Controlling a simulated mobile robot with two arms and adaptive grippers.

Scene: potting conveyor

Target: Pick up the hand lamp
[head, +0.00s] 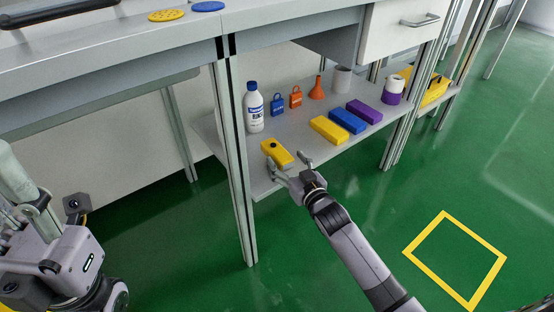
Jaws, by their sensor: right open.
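The hand lamp looks to be the yellow block with a black round part on top (281,155), lying at the front of the lower shelf. My right gripper (288,161) reaches in from the front with its two fingers spread. One finger is by the lamp's near left end and the other is to its right. I cannot tell if either touches the lamp. My left arm is folded at the left edge; its gripper (22,214) shows only in part, and its jaws are unclear.
Behind stand a white bottle (254,112), blue and orange padlock-shaped items (277,105), an orange funnel (317,90) and a grey cup (342,79). Yellow, blue and purple boxes (347,121) lie to the right. A shelf post (238,165) stands left; the worktop (120,55) overhangs.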

